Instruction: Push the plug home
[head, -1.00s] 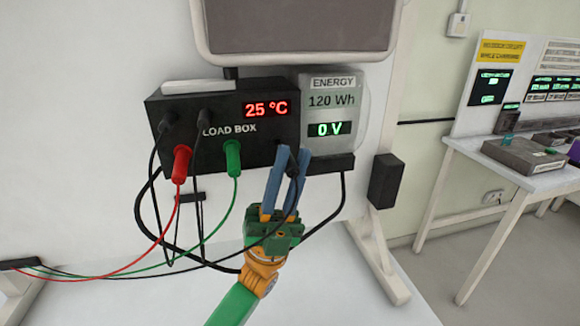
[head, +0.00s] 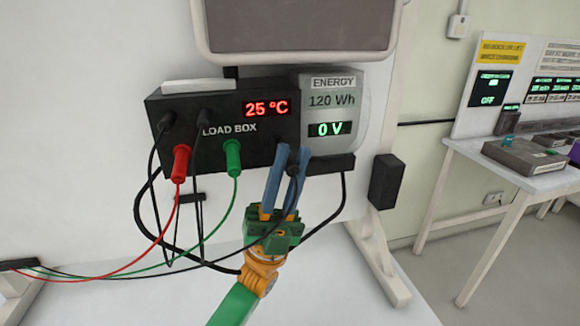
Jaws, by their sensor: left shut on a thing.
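The black load box (head: 222,150) hangs on a white panel and its display reads 25 °C. A red plug (head: 181,160) and a green plug (head: 233,154) sit in its front, with two black plugs at its upper left. My left gripper (head: 292,158) reaches up to the box's lower right corner, its blue fingers shut on a black plug (head: 293,170) with a black cable. The fingers partly hide the plug, so I cannot tell how deep it sits. My right gripper is not in view.
An energy meter (head: 331,118) reading 120 Wh and 0 V is right beside the fingers. Black, red and green cables hang below the box and run to the left. A small black box (head: 386,181) is on the stand at right. A side table (head: 520,165) stands further right.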

